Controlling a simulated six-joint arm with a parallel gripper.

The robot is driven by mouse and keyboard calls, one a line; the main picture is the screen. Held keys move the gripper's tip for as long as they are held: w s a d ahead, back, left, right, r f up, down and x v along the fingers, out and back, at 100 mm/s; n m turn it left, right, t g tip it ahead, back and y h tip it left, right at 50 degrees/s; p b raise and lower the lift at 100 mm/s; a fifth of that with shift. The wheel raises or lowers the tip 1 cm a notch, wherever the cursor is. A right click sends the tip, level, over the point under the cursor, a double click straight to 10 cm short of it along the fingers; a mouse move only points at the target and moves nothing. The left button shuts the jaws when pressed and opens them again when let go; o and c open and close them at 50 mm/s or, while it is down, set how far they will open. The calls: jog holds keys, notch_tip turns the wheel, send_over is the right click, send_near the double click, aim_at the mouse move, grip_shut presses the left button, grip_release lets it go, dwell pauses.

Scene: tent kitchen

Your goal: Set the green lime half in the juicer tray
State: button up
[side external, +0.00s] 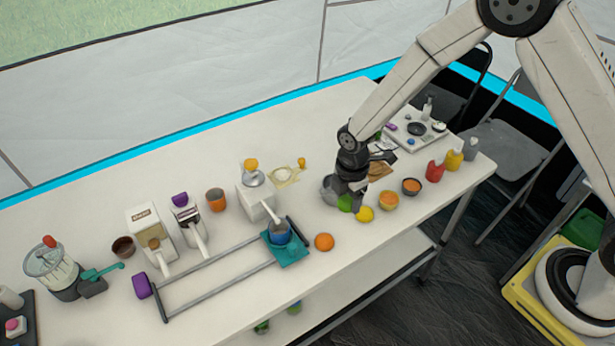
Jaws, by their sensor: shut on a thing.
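The green lime half (346,203) is at the right part of the white table, small and partly hidden by my gripper. My gripper (352,195) points down at table height with its dark fingers shut on the lime half. I cannot tell whether the lime touches the table. A white machine (256,203) with a yellow knob stands left of my gripper, with a pale yellow flat piece (284,177) behind it. I cannot tell which part is the juicer tray.
A grey round thing (329,190) is just left. An orange (324,242) lies in front. A blue cup (279,231) sits on a teal plate (292,254) by grey rails.

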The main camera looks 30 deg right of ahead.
notch_tip(320, 180, up, 5)
send_over(283, 176)
jog(key=s, duration=0.2)
jog(key=shift+w+d, duration=0.25)
jog(key=shift+d, duration=0.2)
jog(key=shift+w+a+r, duration=0.45)
jog(key=shift+w+r, duration=0.2)
jog(key=shift+w, duration=0.15)
jog(key=shift+f, duration=0.2)
jog(key=shift+f, duration=2.7)
jog(key=shift+f, duration=0.5)
jog(key=o, duration=0.6)
jog(key=shift+o, duration=0.2)
notch_tip(283, 176, up, 11)
dwell(0.5)
dwell(0.3)
